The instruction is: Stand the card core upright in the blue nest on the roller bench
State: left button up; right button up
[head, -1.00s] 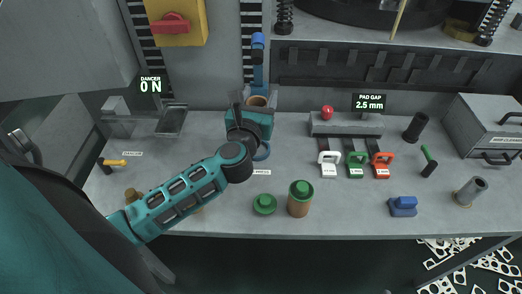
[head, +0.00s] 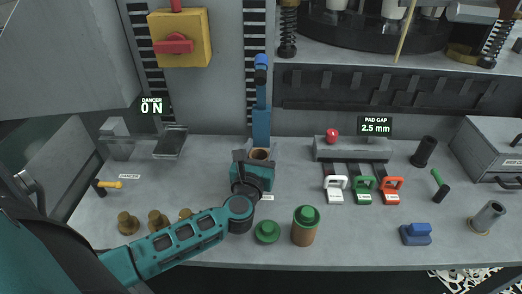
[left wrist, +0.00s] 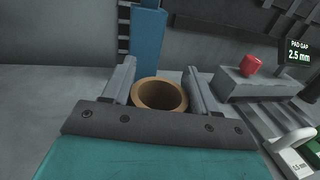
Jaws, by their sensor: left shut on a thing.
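The card core (head: 259,154) is a short brown tube, open at the top. It stands about upright between the fingers of my left gripper (head: 258,158), which is shut on it. In the left wrist view the core (left wrist: 160,94) shows its round rim between the two grey fingers of the gripper (left wrist: 159,84). The core's lower end is hidden by the gripper, so I cannot tell whether it touches anything below. The blue nest is not visible now; the gripper and wrist cover that part of the bench (head: 215,155). My right gripper is not in view.
A blue post (head: 261,125) rises behind the core. A green-capped brown cylinder (head: 305,227) and a green cap (head: 267,232) stand in front, right of my wrist. A grey block with a red knob (head: 332,135) and coloured tags (head: 363,187) lie to the right.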

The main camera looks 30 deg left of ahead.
pick_arm(q)
jog(key=o, duration=0.8)
jog(key=shift+f, duration=0.1)
jog(key=shift+c, duration=0.2)
jog(key=o, duration=0.3)
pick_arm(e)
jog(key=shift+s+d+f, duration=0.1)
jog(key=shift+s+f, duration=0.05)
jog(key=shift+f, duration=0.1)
pick_arm(q)
jog(key=shift+r, duration=0.25)
jog(key=v, duration=1)
jog(key=shift+s+d+f, duration=0.1)
jog(key=shift+s+d, duration=0.05)
jog(key=shift+s, duration=0.15)
jog(key=shift+s+d, duration=0.2)
jog(key=shift+s, duration=0.45)
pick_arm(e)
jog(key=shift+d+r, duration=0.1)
